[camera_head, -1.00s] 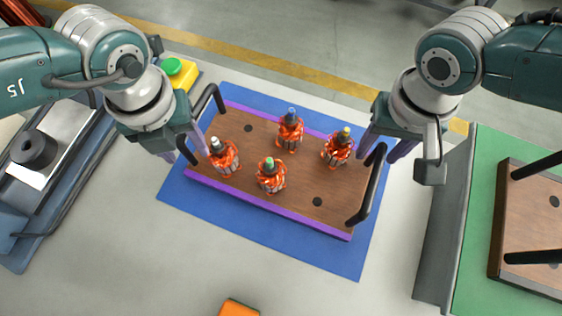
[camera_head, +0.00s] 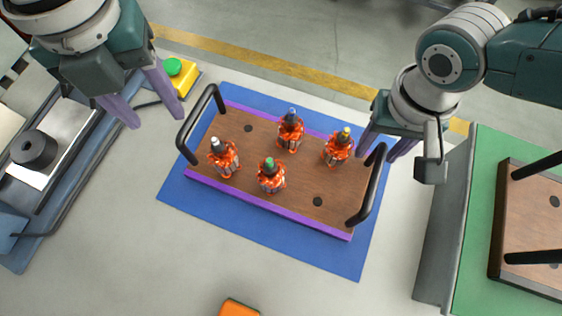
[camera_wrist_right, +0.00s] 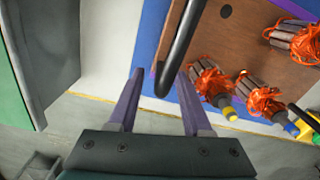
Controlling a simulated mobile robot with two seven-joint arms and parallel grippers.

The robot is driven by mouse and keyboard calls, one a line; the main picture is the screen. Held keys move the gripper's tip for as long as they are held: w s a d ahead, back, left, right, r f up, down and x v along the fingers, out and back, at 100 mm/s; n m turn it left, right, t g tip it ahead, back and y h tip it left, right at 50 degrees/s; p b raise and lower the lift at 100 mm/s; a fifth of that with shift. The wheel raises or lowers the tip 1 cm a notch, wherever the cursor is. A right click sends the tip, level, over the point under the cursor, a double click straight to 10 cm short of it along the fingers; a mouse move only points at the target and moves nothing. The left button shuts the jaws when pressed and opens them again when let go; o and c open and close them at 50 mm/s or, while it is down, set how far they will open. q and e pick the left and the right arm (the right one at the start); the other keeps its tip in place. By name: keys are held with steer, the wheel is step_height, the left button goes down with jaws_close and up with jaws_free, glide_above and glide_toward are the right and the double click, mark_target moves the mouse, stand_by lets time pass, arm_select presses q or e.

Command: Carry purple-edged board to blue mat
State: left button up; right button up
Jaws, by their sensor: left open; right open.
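The purple-edged board (camera_head: 245,190) lies on the blue mat (camera_head: 300,250), turned slightly against it. It bears several armatures with orange windings, such as the green-tipped one (camera_head: 271,176), and has a black handle at each end. My left gripper (camera_head: 158,108) is open and empty, apart from the left handle (camera_head: 201,122), up and to its left. My right gripper (camera_head: 384,150) is open beside the right handle (camera_head: 372,190). In the right wrist view its fingers (camera_wrist_right: 155,105) are spread, with the handle (camera_wrist_right: 180,50) reaching down between their tips; nothing is gripped.
A green-topped stand (camera_head: 480,200) with another brown board (camera_head: 530,230) is at the right. A machine with a black round part (camera_head: 33,149) is at the left. A yellow box with a green button (camera_head: 180,75) stands behind the mat; an orange block (camera_head: 238,308) lies in front.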

step_height(320, 180, up, 12)
steer(key=shift+f, duration=0.15)
stand_by(0.3)
arm_select(q)
steer(key=o, duration=0.5)
arm_select(e)
steer(key=shift+o, duration=0.3)
steer(key=o, duration=0.5)
arm_select(q)
steer(key=shift+r, duration=0.1)
step_height(320, 180, up, 6)
steer(key=p, duration=0.5)
arm_select(e)
step_height(320, 180, up, 5)
steer(key=shift+r, duration=0.2)
